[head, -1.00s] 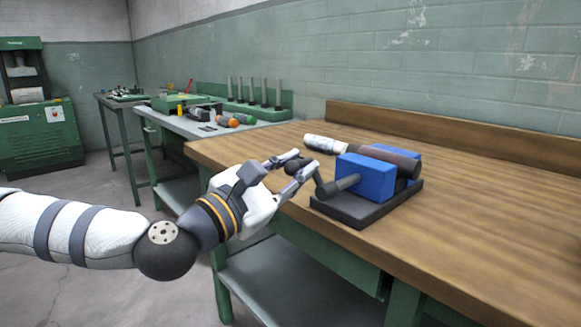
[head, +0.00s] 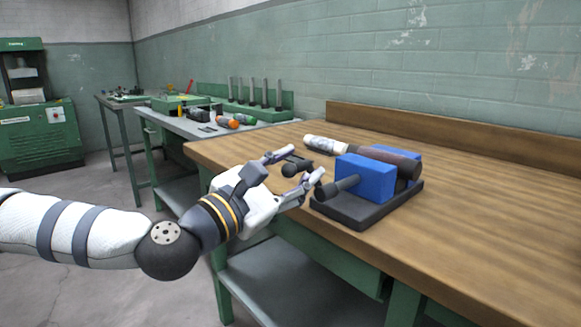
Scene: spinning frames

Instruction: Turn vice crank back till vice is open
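The vice has blue jaws (head: 366,179) on a dark base plate (head: 372,212) on the wooden bench. A dark cylinder (head: 398,160) with a whitish end (head: 322,145) lies between its two jaws. The dark crank shaft (head: 343,186) sticks out to the left of the front jaw. The crank's dark handle (head: 297,167) shows farther left; the link between them is partly hidden by a finger. My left gripper (head: 306,161) is open, its fingers on either side of the handle with visible gaps. My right gripper is out of view.
The wooden bench top (head: 480,215) is clear to the right of the vice. A grey-topped bench (head: 200,133) with a green rack and several tools stands behind at the left. A green machine (head: 38,135) stands at the far left.

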